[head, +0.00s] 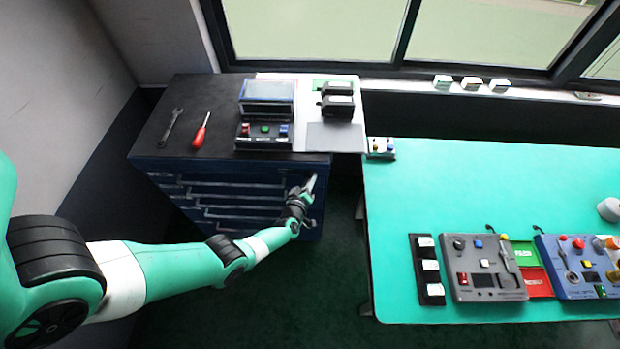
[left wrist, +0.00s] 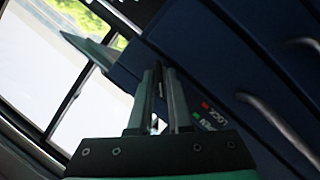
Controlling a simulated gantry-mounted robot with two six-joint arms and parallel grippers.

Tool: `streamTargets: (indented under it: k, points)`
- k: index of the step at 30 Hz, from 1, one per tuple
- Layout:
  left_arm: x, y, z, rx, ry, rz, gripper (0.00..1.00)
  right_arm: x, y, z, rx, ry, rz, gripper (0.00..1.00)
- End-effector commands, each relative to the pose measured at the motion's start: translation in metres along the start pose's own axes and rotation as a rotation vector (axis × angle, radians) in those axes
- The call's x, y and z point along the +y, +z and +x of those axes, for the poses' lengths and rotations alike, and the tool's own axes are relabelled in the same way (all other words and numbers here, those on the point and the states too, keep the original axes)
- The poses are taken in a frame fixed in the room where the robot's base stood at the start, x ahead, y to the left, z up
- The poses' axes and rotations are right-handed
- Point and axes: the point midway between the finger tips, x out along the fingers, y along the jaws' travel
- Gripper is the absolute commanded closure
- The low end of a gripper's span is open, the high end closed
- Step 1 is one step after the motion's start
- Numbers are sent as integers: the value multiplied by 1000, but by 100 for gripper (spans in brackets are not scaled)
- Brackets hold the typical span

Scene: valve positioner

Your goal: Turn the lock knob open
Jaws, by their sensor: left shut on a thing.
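The blue cabinet (head: 170,187) stands at the back left, with its drawer front facing me. My left gripper (head: 309,184) is at the right end of that front, near its top. In the left wrist view, the two fingers of my left gripper (left wrist: 160,72) stand close together against the dark blue panel. They are shut on the lock knob, which is mostly hidden between them. Beside the fingers are a red mark with the word LOCK (left wrist: 215,112) and a green mark with the word OPEN (left wrist: 207,124). My right gripper is not in view.
A wrench (head: 171,127) and a red screwdriver (head: 201,131) lie on the cabinet's dark top, beside a small control box (head: 264,135). A green table (head: 480,180) with several panels stands to the right. Pale drawer handles (left wrist: 280,120) protrude near the gripper.

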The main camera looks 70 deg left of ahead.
Motion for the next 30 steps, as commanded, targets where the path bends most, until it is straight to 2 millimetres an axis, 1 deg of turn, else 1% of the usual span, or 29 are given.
streamTargets:
  k: [11, 12, 15, 23, 25, 28, 30]
  points:
    - [0, 0, 0, 1, 0, 3, 100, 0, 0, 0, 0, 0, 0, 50]
    - [0, 0, 0, 1, 0, 3, 77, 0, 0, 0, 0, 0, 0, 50]
    - [0, 0, 0, 1, -1, 3, 60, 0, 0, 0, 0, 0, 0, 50]
    - [0, 0, 0, 0, -1, 3, 60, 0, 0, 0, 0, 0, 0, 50]
    - [1, -1, -3, -1, -1, 3, 60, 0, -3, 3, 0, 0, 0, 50]
    - [3, -2, -16, -3, -1, 4, 60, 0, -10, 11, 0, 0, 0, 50]
    - [5, -4, -30, -3, -1, 4, 60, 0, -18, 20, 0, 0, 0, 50]
